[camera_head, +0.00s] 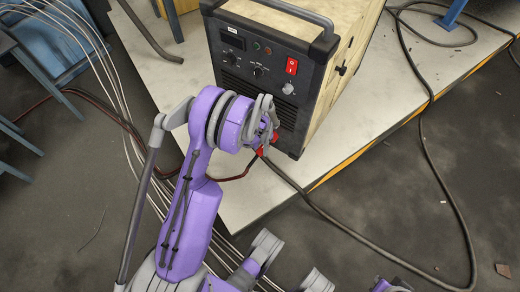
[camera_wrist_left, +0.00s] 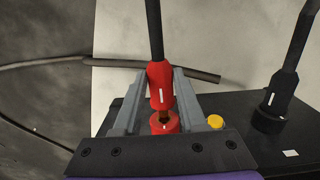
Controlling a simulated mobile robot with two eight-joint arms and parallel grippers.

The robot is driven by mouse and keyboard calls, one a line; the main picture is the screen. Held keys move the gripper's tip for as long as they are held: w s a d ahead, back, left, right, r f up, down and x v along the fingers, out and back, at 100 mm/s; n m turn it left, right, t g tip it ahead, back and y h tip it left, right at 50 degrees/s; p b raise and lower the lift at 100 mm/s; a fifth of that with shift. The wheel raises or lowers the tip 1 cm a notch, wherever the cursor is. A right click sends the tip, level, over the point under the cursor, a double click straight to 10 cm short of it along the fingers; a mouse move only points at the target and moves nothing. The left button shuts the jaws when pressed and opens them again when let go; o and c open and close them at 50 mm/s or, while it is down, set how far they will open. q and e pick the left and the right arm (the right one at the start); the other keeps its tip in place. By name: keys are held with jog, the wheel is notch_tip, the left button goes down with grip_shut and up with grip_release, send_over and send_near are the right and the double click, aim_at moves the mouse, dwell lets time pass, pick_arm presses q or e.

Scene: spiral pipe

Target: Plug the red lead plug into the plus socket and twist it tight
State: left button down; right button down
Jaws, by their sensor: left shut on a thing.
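The red lead plug (camera_wrist_left: 160,88) is between the fingers of my left gripper (camera_wrist_left: 163,78), which is shut on it. Its cable rises from its back end. A copper-coloured tip shows between the plug and the red socket (camera_wrist_left: 165,123); the plug is lined up with this socket, and a small gap shows between their red bodies. I cannot tell how deep the tip sits. In the head view my left gripper (camera_head: 266,125) is at the lower front of the welding machine (camera_head: 275,62), with some red (camera_head: 266,146) showing below it; the socket is hidden there. My right gripper is not in view.
A black plug (camera_wrist_left: 275,100) with its cable stands beside the red one, in the machine's front. A dark cable (camera_head: 340,225) loops over the floor on the right. The pale platform (camera_head: 240,205) has a yellow edge.

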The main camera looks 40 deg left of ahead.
pick_arm(q)
jog(key=shift+w+a, duration=0.15)
jog(key=shift+w, duration=1.3)
jog(key=shift+d+f+y+b, duration=0.2)
jog(key=shift+d+y+b, duration=0.1)
jog(key=shift+y+b, duration=0.5)
jog(key=y, duration=0.2)
jog(key=shift+d+f+g+y, duration=0.1)
jog(key=shift+d+g+y, duration=0.05)
jog(key=shift+g+y, duration=0.15)
jog(key=y, duration=0.5)
jog(key=shift+d+f, duration=0.3)
jog(key=shift+f, duration=0.05)
jog(key=y, duration=0.3)
jog(key=g+y, duration=0.1)
jog(key=y, duration=0.1)
jog(key=shift+w+d+f, duration=0.1)
jog(key=shift+d+f, duration=0.05)
jog(key=shift+f, duration=0.2)
jog(key=shift+c, duration=2)
grip_release()
jog(key=shift+r, duration=0.2)
